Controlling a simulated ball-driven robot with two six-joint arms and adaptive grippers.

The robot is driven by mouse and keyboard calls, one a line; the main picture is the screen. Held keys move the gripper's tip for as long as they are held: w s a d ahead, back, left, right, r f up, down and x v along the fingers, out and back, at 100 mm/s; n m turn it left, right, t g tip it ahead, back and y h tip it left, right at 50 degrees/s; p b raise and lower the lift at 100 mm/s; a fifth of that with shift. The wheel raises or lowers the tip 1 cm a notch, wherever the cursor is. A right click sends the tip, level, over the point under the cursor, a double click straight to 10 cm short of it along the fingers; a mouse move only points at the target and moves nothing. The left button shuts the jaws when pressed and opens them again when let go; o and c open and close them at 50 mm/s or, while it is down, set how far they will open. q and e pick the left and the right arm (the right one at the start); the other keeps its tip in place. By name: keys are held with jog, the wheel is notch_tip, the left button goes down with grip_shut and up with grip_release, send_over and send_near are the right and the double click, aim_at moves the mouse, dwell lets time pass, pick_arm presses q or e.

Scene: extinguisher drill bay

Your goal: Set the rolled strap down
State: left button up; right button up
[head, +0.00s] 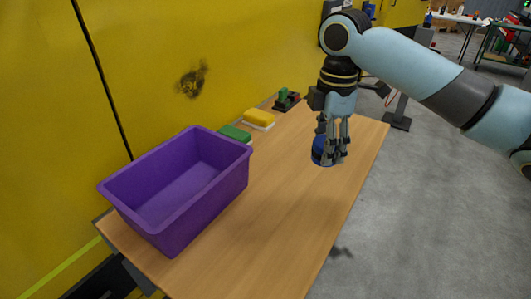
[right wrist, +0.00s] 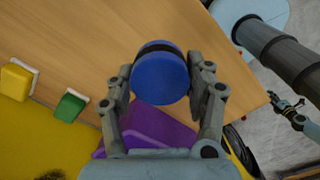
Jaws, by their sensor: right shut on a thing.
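The rolled strap (head: 317,152) is a round blue roll with a dark band. My right gripper (head: 333,155) points down over the far right part of the wooden table and is shut on the strap. In the right wrist view the strap (right wrist: 160,77) sits between the two fingers of my right gripper (right wrist: 162,88). I cannot tell whether the strap touches the tabletop. What looks like my left gripper (right wrist: 289,110) shows small at the right edge of the right wrist view, its jaws unclear.
A purple open bin (head: 240,160), empty, stands on the near left of the table (head: 270,215). A green block (head: 236,132), a yellow block (head: 259,117) and a dark item with green and red parts (head: 287,99) line the wall side. The table's middle is clear.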

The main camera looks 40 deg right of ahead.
jog(key=w+f, duration=0.2)
jog(key=w, duration=0.1)
jog(key=w+a+f, duration=0.1)
jog(key=w+f, duration=0.1)
jog(key=w, duration=0.2)
jog(key=w+a+f+b, duration=0.1)
jog(key=w+f, duration=0.1)
jog(key=w, duration=0.2)
jog(key=shift+w+f, duration=0.1)
jog(key=shift+f, duration=2.25)
jog(key=shift+f, duration=0.1)
jog(key=o, duration=1.3)
notch_tip(320, 180, up, 12)
jog(key=shift+r, duration=0.15)
